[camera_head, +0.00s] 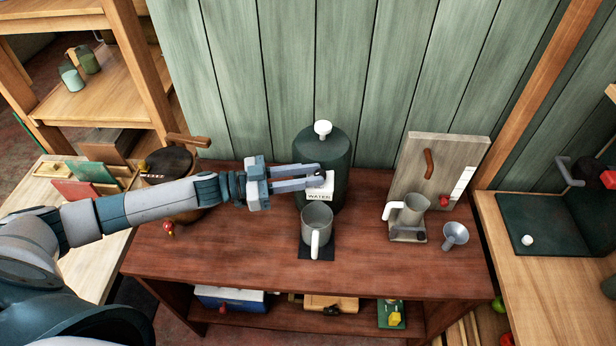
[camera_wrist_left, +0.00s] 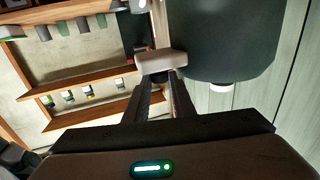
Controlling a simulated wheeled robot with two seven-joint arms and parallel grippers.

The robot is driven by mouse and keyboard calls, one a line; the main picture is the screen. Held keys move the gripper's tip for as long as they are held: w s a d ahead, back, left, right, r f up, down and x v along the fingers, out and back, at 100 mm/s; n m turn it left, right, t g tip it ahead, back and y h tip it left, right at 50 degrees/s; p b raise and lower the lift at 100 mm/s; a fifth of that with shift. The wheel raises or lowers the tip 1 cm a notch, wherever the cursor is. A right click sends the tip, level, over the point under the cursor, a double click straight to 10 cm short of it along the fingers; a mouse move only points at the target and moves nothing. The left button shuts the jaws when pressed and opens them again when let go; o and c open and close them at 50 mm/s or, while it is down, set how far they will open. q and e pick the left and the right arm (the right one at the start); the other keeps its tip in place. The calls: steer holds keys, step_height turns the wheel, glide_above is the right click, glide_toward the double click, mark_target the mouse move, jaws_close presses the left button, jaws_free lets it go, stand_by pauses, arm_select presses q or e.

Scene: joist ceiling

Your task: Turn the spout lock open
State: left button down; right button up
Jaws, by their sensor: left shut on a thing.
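The dark green water dispenser (camera_head: 322,150) stands upright at the back of the red-brown table, with a white knob on top and a "WATER" label in front. My left gripper (camera_head: 322,174) reaches in from the left to the dispenser's front, just above the label. In the left wrist view, its fingers (camera_wrist_left: 160,84) close on a pale block, the spout lock (camera_wrist_left: 162,61), beside the dispenser body (camera_wrist_left: 225,35). The fingers hide much of the lock in the head view. A grey mug (camera_head: 316,219) with a white handle stands below, in front of the dispenser. My right gripper is out of view.
The mug stands on a dark mat (camera_head: 318,253). To the right are a grey pitcher (camera_head: 412,208), a small funnel (camera_head: 455,234) and an upright grey board (camera_head: 440,165). A dark round pot (camera_head: 170,165) is behind my left forearm. The table's front is clear.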

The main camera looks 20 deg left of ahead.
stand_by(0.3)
arm_select(q)
steer(key=c, duration=1.5)
jaws_free()
steer(key=shift+r, duration=0.15)
steer(key=shift+w, duration=0.1)
steer(key=shift+a, duration=0.2)
